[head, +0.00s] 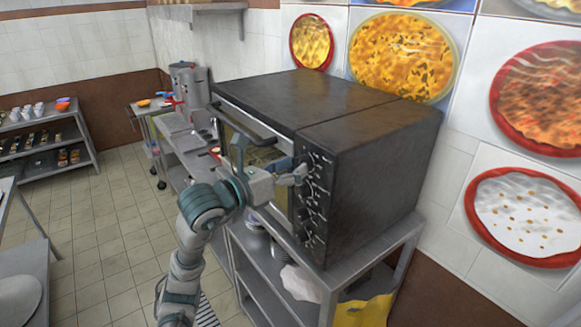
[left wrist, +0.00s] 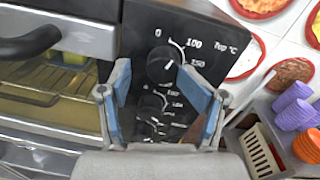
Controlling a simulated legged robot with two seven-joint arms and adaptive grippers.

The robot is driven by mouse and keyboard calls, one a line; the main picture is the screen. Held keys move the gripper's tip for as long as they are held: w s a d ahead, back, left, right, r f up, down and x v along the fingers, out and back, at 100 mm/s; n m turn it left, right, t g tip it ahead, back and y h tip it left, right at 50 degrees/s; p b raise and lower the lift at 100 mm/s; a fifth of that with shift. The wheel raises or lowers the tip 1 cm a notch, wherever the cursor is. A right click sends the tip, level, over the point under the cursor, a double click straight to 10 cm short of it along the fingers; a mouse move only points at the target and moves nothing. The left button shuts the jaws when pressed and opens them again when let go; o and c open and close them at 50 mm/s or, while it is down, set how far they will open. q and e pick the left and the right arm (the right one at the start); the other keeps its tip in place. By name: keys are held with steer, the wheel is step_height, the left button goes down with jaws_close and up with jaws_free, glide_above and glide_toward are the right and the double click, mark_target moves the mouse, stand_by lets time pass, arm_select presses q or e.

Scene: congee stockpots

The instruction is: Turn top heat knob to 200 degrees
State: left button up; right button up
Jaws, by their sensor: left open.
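The black oven (head: 365,150) stands on a metal shelf unit, with its control panel facing left. My left gripper (head: 300,173) is at the upper panel. In the left wrist view, its blue-padded fingers (left wrist: 160,88) are spread on either side of the knob column, with nothing held. Contact with the knob is unclear. My right gripper is not in view.
Lower knobs (left wrist: 151,106) sit just below the top one. The oven door handle (head: 243,122) juts out left of the panel. The shelf unit (head: 378,250) holds bowls and a yellow item below. Floor (head: 100,235) to the left is clear.

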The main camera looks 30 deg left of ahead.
arm_select(q)
steer(key=d+v, duration=0.1)
steer(key=v, duration=1)
steer(key=shift+s, duration=0.3)
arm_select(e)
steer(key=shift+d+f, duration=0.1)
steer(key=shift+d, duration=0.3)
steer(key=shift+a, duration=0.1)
